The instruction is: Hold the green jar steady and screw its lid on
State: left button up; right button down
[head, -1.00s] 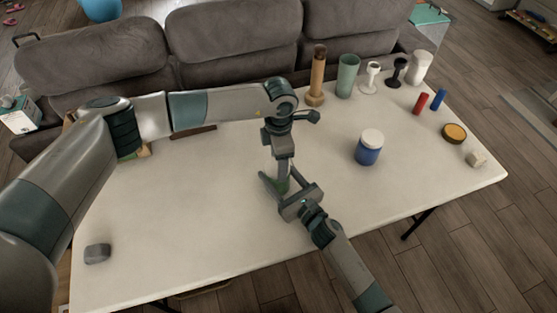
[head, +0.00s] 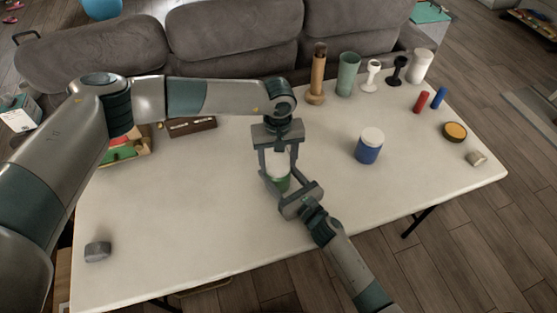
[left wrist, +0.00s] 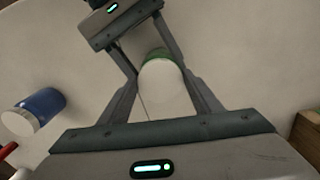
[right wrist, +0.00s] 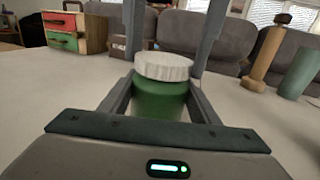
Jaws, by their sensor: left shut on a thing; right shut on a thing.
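The green jar (head: 282,186) stands on the white table near its middle, and also shows in the right wrist view (right wrist: 160,101). A white lid (right wrist: 165,66) sits on top of the jar, looking nearly level; I cannot tell how far it is threaded. In the left wrist view the lid (left wrist: 168,88) hides most of the jar. My left gripper (head: 279,167) comes down from above and is shut on the lid, a finger on each side. My right gripper (head: 281,182) reaches in from the front and is shut around the jar's body.
A blue jar with a white lid (head: 369,148) stands to the right. A wooden mill (head: 317,78), green cup (head: 348,75) and other items line the back right. A drawer box (head: 128,150) and brown box (head: 192,127) are back left. The front-left table is mostly clear.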

pick_arm(q)
jog(key=m, duration=0.6)
jog(key=shift+a, duration=0.1)
pick_arm(e)
jog(key=shift+f, duration=0.1)
pick_arm(q)
jog(key=o, duration=1.1)
jog(key=shift+c, duration=0.2)
jog(key=shift+r, duration=0.15)
notch_tip(320, 180, up, 12)
pick_arm(e)
jog(key=c, duration=0.6)
grip_release()
jog(key=shift+o, duration=0.2)
